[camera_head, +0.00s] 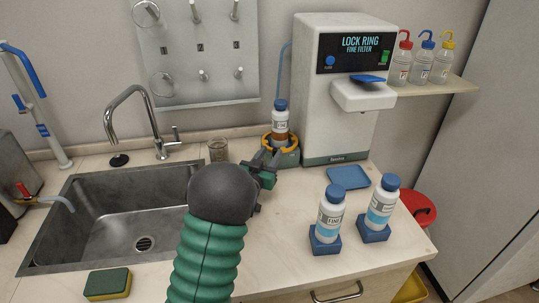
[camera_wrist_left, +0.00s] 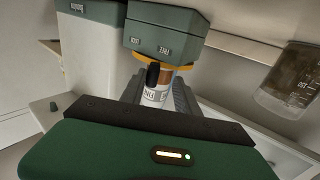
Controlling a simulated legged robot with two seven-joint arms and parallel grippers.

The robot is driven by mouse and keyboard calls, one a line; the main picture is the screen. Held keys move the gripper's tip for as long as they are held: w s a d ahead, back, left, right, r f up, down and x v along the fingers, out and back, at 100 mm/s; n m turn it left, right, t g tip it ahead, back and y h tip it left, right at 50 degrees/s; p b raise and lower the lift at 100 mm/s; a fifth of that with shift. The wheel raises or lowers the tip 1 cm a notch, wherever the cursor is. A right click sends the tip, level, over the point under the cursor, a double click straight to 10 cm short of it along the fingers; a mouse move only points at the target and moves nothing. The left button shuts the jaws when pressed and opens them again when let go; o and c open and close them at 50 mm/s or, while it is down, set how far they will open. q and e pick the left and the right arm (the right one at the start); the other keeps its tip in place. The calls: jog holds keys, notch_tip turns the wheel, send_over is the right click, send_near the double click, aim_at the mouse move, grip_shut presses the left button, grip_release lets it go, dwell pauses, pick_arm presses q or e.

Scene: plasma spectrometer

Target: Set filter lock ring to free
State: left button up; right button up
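The yellow lock ring (camera_head: 292,141) sits around the foot of a blue-capped bottle (camera_head: 280,117) on the filter's grey-green base (camera_head: 288,157). In the left wrist view the scene is upside down: the yellow ring (camera_wrist_left: 183,67) shows as a thin band against the base (camera_wrist_left: 165,30), which has two small labels. A black knob (camera_wrist_left: 153,75) stands out at the ring, in front of the bottle. My left gripper (camera_head: 265,156) is at the ring's front left. In the wrist view its fingers (camera_wrist_left: 158,95) are apart, with knob and bottle between them; contact is unclear. My right gripper is out of view.
The white filter machine (camera_head: 345,85) stands right behind the base. A glass beaker (camera_head: 218,150) is close on the left, beside the sink (camera_head: 120,220). Two bottles in blue holders (camera_head: 325,240) and a blue tray (camera_head: 348,177) are at right.

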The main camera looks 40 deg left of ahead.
pick_arm(q)
jog(key=shift+s, duration=0.1)
jog(key=b+v, duration=0.1)
jog(key=v, duration=1)
jog(key=shift+s+d+f, duration=0.1)
jog(key=shift+s, duration=0.1)
jog(key=p+v, duration=0.5)
jog(key=p, duration=1)
jog(key=shift+d, duration=0.1)
